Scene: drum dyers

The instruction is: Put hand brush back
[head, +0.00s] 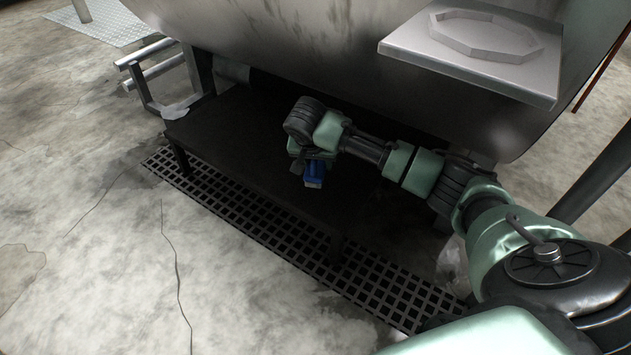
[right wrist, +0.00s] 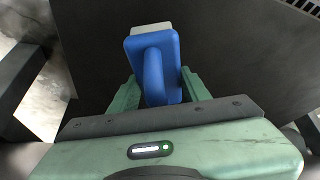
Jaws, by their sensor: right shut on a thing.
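The hand brush (head: 314,174) is blue with a pale end. It shows large in the right wrist view (right wrist: 154,66), with its looped blue handle towards my gripper and the pale part at the far end. My right gripper (head: 306,165) is shut on the brush, with a green finger on each side of it in the right wrist view (right wrist: 158,90). The brush is over the dark low table (head: 230,142), under the drum. I cannot tell whether it touches the tabletop. My left gripper is not in view.
The large metal drum (head: 300,45) hangs close above the table and my right arm. A white piece (head: 176,111) lies at the table's left corner. A black floor grate (head: 235,212) runs along the table's front. The concrete floor at left is clear.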

